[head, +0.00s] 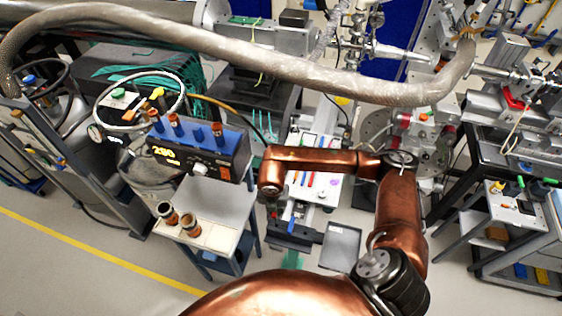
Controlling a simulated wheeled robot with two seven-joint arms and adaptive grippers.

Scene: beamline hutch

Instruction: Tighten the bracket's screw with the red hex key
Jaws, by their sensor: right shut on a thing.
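My copper right arm comes up from the bottom and bends left across the middle. My right gripper (273,206) hangs below its wrist, small, dark and partly hidden. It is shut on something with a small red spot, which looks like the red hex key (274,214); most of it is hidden. It is over the left front side of a light work surface with a row of coloured tools (311,179), just above a dark fixture (290,234). I cannot clearly pick out the bracket or its screw. My left gripper is out of view.
A grey side table (222,203) with two brown cups stands to the left, below a control box (208,150) with a lit display. A thick braided hose (250,55) arches across the top. A grey tray (341,247) lies right of the fixture. Open floor is at lower left.

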